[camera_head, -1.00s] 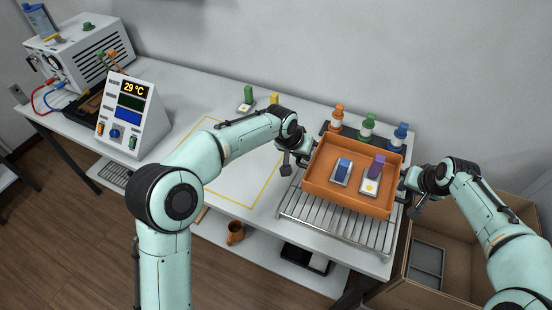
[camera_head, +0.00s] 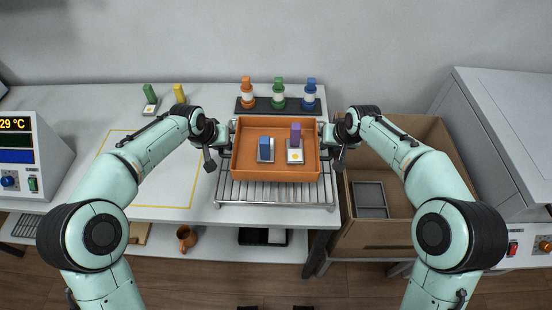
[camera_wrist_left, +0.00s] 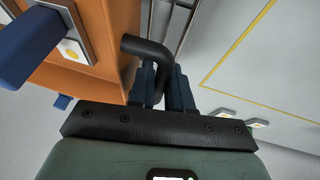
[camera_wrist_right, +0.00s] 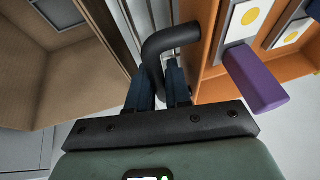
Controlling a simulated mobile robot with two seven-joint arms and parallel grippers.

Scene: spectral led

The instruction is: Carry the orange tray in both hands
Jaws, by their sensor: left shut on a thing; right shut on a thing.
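The orange tray (camera_head: 278,174) is in the middle of the head view, above the metal rack; I cannot tell whether it touches the rack. It holds a blue block piece (camera_head: 265,150) and a purple block piece (camera_head: 295,136), each on a pale base. My left gripper (camera_head: 229,138) is at the tray's left side, shut on a black bent handle (camera_wrist_left: 146,50) in the left wrist view. My right gripper (camera_head: 327,139) is at the right side, shut on the other black handle (camera_wrist_right: 174,38) in the right wrist view.
The metal rack (camera_head: 275,196) lies under the tray. Orange, green and blue bottles (camera_head: 279,93) stand in a dark holder behind it. A cardboard box (camera_head: 370,235) is at the right. A yellow-outlined area (camera_head: 150,190) on the table is bare at the left, partly behind my arm.

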